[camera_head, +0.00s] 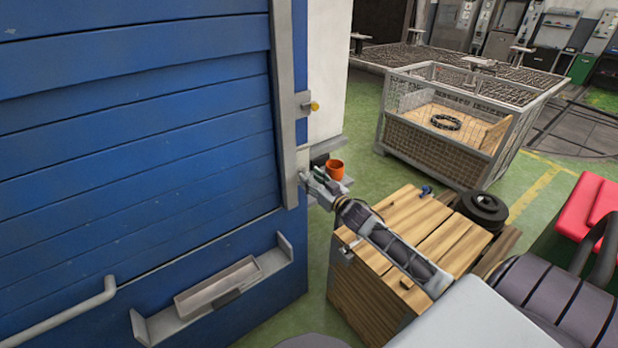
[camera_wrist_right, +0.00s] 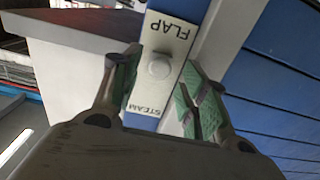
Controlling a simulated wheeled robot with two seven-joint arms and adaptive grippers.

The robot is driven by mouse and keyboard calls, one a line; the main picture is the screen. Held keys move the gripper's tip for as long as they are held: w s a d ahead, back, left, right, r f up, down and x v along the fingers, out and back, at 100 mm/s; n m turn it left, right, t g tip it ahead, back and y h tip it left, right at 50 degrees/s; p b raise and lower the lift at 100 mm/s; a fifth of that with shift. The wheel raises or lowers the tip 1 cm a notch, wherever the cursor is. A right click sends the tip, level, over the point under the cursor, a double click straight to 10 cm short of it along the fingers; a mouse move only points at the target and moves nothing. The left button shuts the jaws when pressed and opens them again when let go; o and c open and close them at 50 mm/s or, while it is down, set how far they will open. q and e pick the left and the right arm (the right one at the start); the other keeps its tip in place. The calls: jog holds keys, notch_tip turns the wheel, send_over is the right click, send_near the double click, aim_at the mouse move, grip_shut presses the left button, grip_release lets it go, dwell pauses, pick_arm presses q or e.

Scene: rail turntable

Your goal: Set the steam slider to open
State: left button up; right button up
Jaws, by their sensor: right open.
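In the right wrist view a white plate (camera_wrist_right: 172,32) on a blue strip carries the words FLAP and STEAM. I cannot tell whether either finger touches the knob. In the head view my right gripper (camera_head: 312,188) is at the right edge of the blue wall (camera_head: 150,120), and the knob and plate cannot be made out there. My left gripper is not in view.
An orange pot (camera_head: 335,168) stands just beyond my right gripper. A wooden crate (camera_head: 372,290) stands below my right arm. A mesh cage (camera_head: 440,150) stands further back on the green floor.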

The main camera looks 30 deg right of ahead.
jog(key=shift+w, duration=0.55)
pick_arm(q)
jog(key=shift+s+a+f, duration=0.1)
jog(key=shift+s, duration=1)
pick_arm(e)
jog(key=shift+w, duration=0.35)
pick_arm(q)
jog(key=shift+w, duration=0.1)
pick_arm(e)
jog(key=shift+c, duration=0.2)
jog(key=c, duration=0.5)
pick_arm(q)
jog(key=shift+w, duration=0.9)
pick_arm(e)
grip_shut()
